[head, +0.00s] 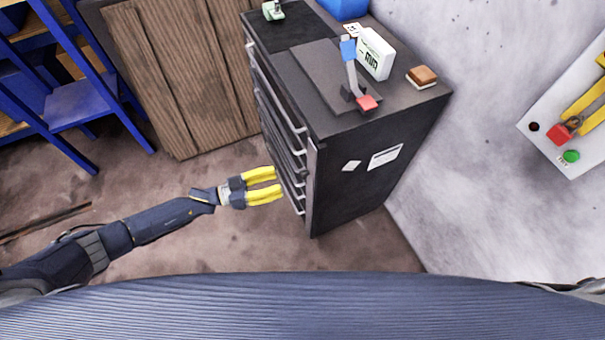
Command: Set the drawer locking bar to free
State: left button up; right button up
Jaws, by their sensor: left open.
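A black drawer cabinet (365,165) stands in the middle, with several drawers with pale handles (275,105) on its left-facing front. A narrow grey upright strip (311,185) runs down the near edge of that front; it looks like the locking bar, but I cannot tell its setting. My left gripper (279,183) has yellow fingers, spread apart and empty. It points right at the lower drawer handles, a little left of the strip. Whether the fingertips touch a handle is unclear. My right gripper is out of view.
On the cabinet top are a blue-handled lever (350,65), a red block (367,103), a white display box (375,53) and a brown block (422,76). A wooden crate (180,70) and blue shelving (85,105) stand left. Open floor (210,250) lies around my left arm.

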aim_at(302, 174)
pick_arm(q)
jog(key=x, duration=0.9)
jog(key=shift+w+d, duration=0.1)
jog(key=shift+d, duration=0.05)
jog(key=shift+c, duration=0.5)
grip_shut()
